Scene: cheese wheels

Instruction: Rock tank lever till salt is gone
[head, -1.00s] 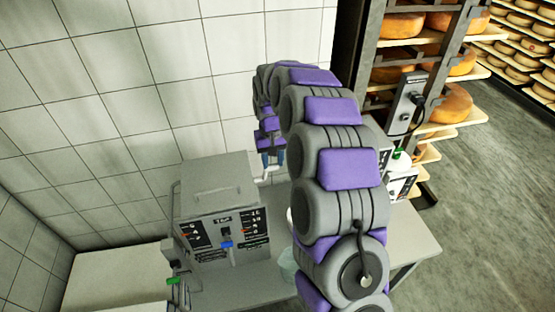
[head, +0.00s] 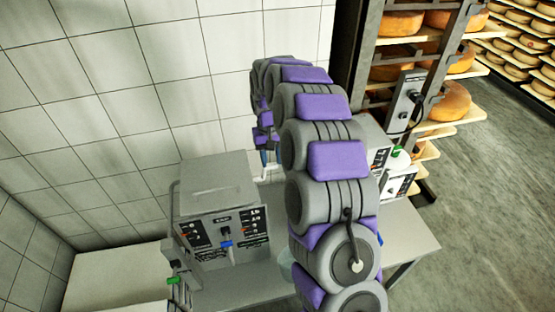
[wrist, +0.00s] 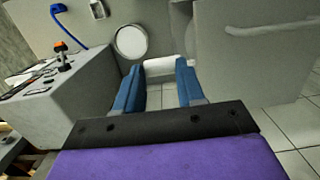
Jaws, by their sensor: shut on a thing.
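In the wrist view, the two blue fingers of my gripper (wrist: 160,88) stand on either side of a short white bar (wrist: 168,65), which spans between their tips. I take this bar to be the tank lever. In the head view my gripper (head: 265,158) is small beyond my arm, near the tiled wall, behind the grey box-shaped machine (head: 208,196). The machine's front carries dark panels and a blue knob (head: 226,244). No salt can be made out, and my arm hides much of the table's middle.
A green-handled part (head: 173,281) sits at the machine's left. A rack of cheese wheels (head: 450,100) stands at the right. In the wrist view, a box with an orange-topped stick (wrist: 62,47) is at left and a grey body with a rail handle (wrist: 270,28) at right.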

